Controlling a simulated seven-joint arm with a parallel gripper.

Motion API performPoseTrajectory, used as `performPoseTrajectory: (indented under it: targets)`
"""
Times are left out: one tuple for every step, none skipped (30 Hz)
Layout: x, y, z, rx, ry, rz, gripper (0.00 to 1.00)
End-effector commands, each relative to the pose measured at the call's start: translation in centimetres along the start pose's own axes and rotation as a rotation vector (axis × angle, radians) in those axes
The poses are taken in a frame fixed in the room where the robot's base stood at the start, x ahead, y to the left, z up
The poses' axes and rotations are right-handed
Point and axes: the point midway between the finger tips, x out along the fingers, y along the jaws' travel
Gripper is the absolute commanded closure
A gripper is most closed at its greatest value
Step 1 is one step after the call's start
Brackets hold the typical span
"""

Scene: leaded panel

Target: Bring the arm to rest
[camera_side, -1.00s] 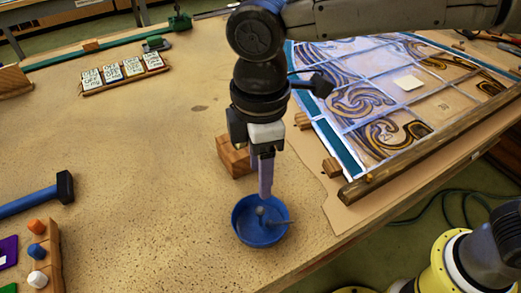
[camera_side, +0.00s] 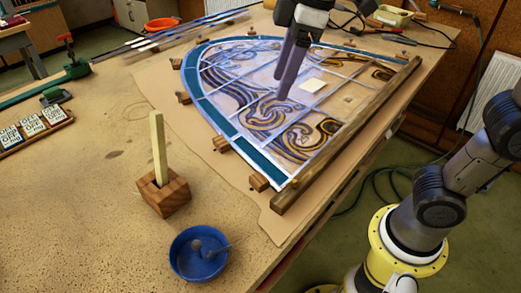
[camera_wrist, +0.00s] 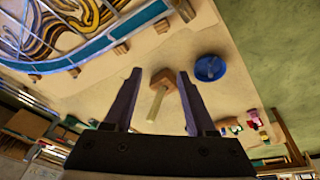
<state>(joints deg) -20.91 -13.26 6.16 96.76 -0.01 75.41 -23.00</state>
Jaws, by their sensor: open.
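My gripper (camera_side: 287,92) is at the top of the side view, raised, with its dark fingers pointing down in front of the leaded panel (camera_side: 262,88). In the wrist view my gripper (camera_wrist: 159,74) shows two fingers spread apart with nothing held between them. The panel lies on the bench, with swirled brown and purple glass, pale lead lines and a teal border. It also shows at the upper left of the wrist view (camera_wrist: 75,25).
A wooden block (camera_side: 168,198) holds an upright pale stick (camera_side: 158,150). A blue bowl (camera_side: 185,268) with small grey items stands near the bench's front edge. Wooden blocks and a rail (camera_side: 345,137) edge the panel. Labelled tiles (camera_side: 32,126) lie left.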

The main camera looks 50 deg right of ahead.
Motion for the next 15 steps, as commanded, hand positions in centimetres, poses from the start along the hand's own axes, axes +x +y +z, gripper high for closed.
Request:
performPoseTrajectory:
  targets:
    - [-0.6,0.7,2.9,0.082,0.026,0.029,0.44]
    - [-0.7,1.0,4.3,0.128,0.038,0.044,0.44]
    - [-0.7,1.1,6.3,0.188,0.055,0.064,0.44]
    - [-0.6,1.2,7.7,0.235,0.068,0.079,0.44]
    - [-0.4,1.1,9.1,0.279,0.081,0.094,0.44]
    - [-0.1,1.0,10.8,0.338,0.097,0.113,0.44]
    - [0.3,0.8,12.1,0.382,0.109,0.126,0.44]
    - [0.7,0.5,13.2,0.423,0.120,0.139,0.44]
    - [1.4,0.2,14.6,0.474,0.134,0.154,0.44]
    - [1.9,-0.1,15.6,0.511,0.144,0.164,0.44]
    - [2.5,-0.4,16.4,0.543,0.151,0.171,0.44]
    - [3.3,-0.8,17.3,0.581,0.161,0.179,0.44]
    - [3.9,-1.1,17.9,0.606,0.167,0.183,0.44]
    - [4.5,-1.3,18.3,0.628,0.171,0.185,0.44]
    - [5.2,-1.6,18.8,0.649,0.174,0.184,0.44]
